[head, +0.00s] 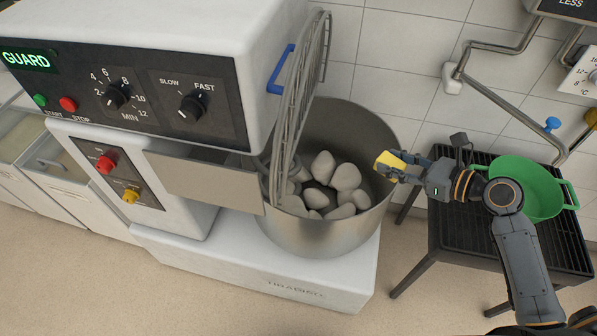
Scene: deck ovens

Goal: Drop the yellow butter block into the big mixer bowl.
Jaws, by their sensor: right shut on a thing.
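The yellow butter block (388,160) is in the jaws of my right gripper (395,165), which is shut on it. The gripper reaches in from the right and holds the block at the right rim of the big mixer bowl (318,238). The bowl is steel and holds several pale, rounded lumps (345,177). Whether the block is inside or just outside the rim is hard to tell, but it appears above it. My left gripper is not in view.
The wire guard (305,85) with a blue handle (281,72) stands raised at the bowl's left side. The mixer head (150,85) overhangs the left. A green colander-like pot (540,185) sits on a black rack (450,226) at right. A pipe (505,110) runs along the wall.

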